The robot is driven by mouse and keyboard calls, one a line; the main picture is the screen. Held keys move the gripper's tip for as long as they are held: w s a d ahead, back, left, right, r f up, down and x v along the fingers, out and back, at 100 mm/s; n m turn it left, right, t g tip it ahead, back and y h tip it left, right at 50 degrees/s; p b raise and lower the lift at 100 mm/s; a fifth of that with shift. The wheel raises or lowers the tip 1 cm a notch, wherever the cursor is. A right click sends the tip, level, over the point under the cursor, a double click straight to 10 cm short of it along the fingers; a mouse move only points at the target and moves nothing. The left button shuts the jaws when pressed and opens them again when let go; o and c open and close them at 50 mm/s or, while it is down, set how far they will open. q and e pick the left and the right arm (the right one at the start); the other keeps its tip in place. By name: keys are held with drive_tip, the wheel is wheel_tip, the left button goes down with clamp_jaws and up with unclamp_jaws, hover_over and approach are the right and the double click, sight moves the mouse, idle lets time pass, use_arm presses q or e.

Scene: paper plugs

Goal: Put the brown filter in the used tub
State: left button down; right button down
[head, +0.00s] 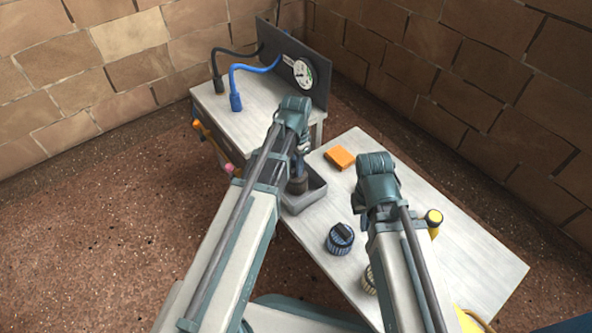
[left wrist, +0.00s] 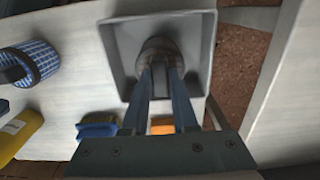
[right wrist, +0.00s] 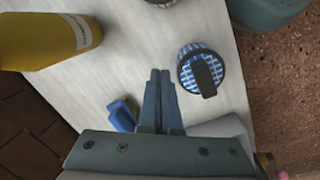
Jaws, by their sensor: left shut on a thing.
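The brown filter (head: 297,185) is inside the grey used tub (head: 318,194); in the left wrist view the filter (left wrist: 158,50) is a dark round shape within the tub walls (left wrist: 118,45). My left gripper (left wrist: 160,85) is shut on the filter from above. Whether the filter touches the tub floor I cannot tell. In the head view my left arm partly covers the filter and tub. My right gripper (right wrist: 160,78) hangs over the table with its fingers together and nothing seen between them.
A blue filter with a black handle (head: 340,238), a cream filter (head: 369,281), an orange block (head: 340,157), a yellow bottle (right wrist: 45,40) and a blue thing (right wrist: 121,114) share the table (head: 470,262). A side bench (head: 215,107) bears hoses and a gauge panel.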

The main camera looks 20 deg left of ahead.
use_arm(q)
drive_tip(key=shift+r, duration=0.1)
drive_tip(key=c, duration=0.7)
unclamp_jaws()
wheel_tip(320, 180, up, 12)
drive_tip(key=p, duration=1.2)
